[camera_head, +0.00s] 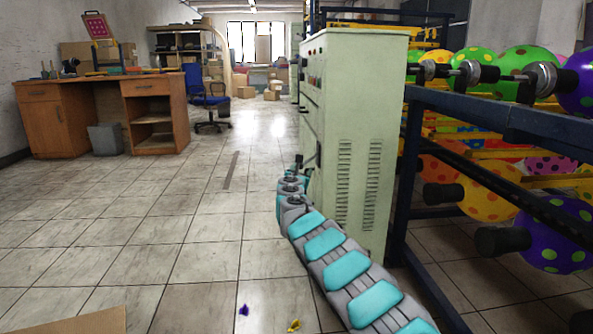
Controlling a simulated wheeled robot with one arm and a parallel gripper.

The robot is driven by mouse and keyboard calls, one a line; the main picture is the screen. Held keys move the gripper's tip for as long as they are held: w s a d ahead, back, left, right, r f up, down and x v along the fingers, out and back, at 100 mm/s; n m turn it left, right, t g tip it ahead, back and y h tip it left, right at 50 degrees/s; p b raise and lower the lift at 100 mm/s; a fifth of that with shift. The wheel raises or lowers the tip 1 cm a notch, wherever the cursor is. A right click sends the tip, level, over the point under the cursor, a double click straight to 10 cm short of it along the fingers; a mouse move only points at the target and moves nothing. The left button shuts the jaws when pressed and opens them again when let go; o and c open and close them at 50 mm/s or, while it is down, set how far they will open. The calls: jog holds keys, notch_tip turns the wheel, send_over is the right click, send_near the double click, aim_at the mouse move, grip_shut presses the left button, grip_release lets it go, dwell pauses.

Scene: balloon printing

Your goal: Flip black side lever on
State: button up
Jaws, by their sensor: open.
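A tall pale green cabinet (359,130) stands right of the middle, with vent slots on its wide side and small knobs on its narrow left face. My grey and teal arm reaches from the bottom right to the cabinet's lower left edge.
A dark blue rack (412,160) with spotted balloons (483,202) stands close on the right. A wooden desk (150,105), a grey bin (105,139) and a blue chair (205,88) are at the left. The tiled floor left of the cabinet is mostly clear, with small purple and yellow scraps near the front.

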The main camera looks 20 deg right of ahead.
jog(key=shift+w+f+n+t, duration=0.3)
jog(key=shift+w+f+n, duration=0.1)
jog(key=shift+f, duration=0.1)
jog(key=shift+n+y, duration=0.4)
jog(key=shift+a+x, duration=0.15)
jog(key=shift+x, duration=1.25)
jog(key=shift+a+x, duration=0.2)
jog(key=shift+x, duration=1.2)
jog(key=p+x, duration=0.2)
jog(key=shift+w+d+r, duration=0.15)
jog(key=shift+w+r, duration=0.05)
jog(key=shift+w, duration=0.2)
jog(key=shift+f, duration=0.1)
grip_shut()
